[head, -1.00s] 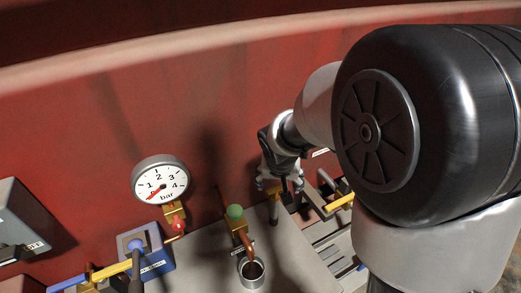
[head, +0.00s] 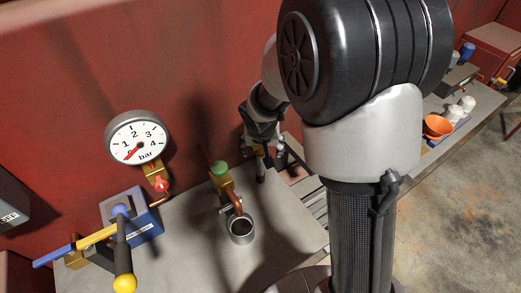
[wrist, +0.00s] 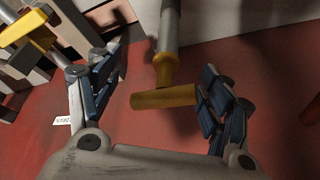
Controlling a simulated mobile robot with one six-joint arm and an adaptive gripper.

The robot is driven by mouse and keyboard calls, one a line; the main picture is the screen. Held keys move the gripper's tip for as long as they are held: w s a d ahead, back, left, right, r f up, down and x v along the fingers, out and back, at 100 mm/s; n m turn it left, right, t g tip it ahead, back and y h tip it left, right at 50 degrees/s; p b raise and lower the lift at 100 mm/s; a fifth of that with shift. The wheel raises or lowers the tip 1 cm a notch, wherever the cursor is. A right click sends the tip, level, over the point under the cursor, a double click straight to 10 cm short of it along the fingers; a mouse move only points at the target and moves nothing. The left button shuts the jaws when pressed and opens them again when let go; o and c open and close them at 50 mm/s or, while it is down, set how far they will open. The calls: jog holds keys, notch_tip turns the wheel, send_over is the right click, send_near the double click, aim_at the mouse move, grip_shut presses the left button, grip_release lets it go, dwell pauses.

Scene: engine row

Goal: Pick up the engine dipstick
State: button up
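The engine dipstick has a yellow crossbar handle (wrist: 160,98) on top of a grey tube (wrist: 170,30) in the wrist view. My gripper (wrist: 164,75) is open, with one blue-padded finger on each side of the handle. The handle's right end is at the right finger's pad; I cannot tell whether they touch. A gap shows between its left end and the left finger. In the head view the grey tube (head: 260,170) stands by the red wall, and my gripper (head: 264,142) is at its top, partly hiding the handle.
A green-knobbed tap (head: 219,168) and a metal cup (head: 241,229) stand left of the tube. An orange funnel (head: 437,126) sits on the bench at right. The red wall (wrist: 250,150) is close.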

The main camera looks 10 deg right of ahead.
jog(key=shift+s, duration=0.1)
grip_shut()
dwell(0.8)
